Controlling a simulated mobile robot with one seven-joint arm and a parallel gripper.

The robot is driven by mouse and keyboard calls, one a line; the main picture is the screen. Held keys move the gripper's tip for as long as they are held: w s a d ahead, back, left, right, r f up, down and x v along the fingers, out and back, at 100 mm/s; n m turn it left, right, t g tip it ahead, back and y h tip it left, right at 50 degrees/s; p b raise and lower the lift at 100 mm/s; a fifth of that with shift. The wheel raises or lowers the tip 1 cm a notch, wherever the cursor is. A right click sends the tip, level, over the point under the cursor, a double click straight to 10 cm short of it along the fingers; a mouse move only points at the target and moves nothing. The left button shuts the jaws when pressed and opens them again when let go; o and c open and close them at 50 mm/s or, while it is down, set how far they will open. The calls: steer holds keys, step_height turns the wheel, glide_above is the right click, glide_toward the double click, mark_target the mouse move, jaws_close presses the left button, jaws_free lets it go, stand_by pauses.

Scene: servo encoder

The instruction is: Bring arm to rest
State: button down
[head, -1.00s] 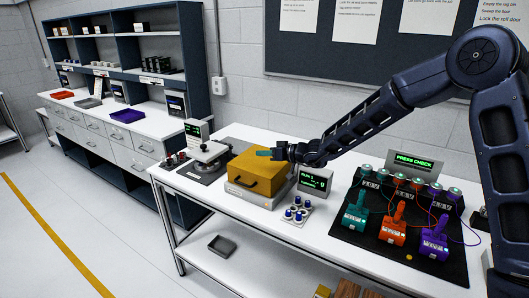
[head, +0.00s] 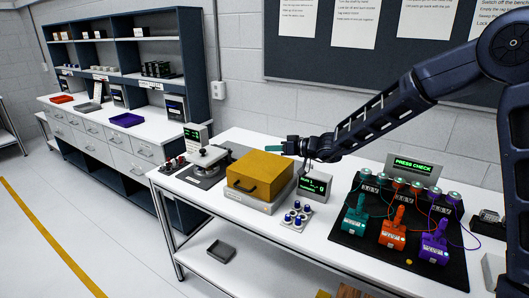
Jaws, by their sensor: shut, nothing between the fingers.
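My arm (head: 385,112) reaches in from the right of the head view, bent at the elbow, over the white workbench. My gripper (head: 284,147) is at its left end, pointing left, with small teal fingertips. It is shut and empty. It hangs above the back right of a yellow box (head: 247,187) with a dark handle and looks apart from it. The fingertips are small in the picture.
A small display (head: 315,184) and a tray of blue-capped knobs (head: 296,217) stand right of the box. A black mat (head: 355,249) holds teal, orange and purple devices below a "PRESS CHECK" sign (head: 413,165). A gauge stand (head: 205,160) is at left.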

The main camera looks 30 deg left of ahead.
steer(key=shift+s+v, duration=0.15)
steer(key=shift+v, duration=1.25)
steer(key=shift+s+v, duration=0.15)
steer(key=shift+v, duration=1.2)
steer(key=shift+r, duration=0.1)
steer(key=d+r+m+t+h, duration=0.1)
steer(key=d+r+m+h, duration=0.15)
steer(key=d, duration=1.35)
steer(key=d+r+m+t+h, duration=0.15)
steer(key=d+r+h, duration=0.25)
steer(key=d, duration=1.2)
steer(key=s+d+m+t+h, duration=0.1)
steer(key=s+d+m+h, duration=0.2)
steer(key=d, duration=0.8)
steer(key=s+d+m+t+h, duration=0.1)
steer(key=s+d+m+h, duration=0.2)
steer(key=d, duration=0.8)
steer(key=s+d+m+t+h, duration=0.1)
steer(key=s+d+m+h, duration=0.2)
steer(key=d, duration=0.8)
steer(key=shift+m+t, duration=0.35)
steer(key=shift+m, duration=0.45)
steer(key=shift+s+f, duration=0.1)
steer(key=shift+f, duration=0.05)
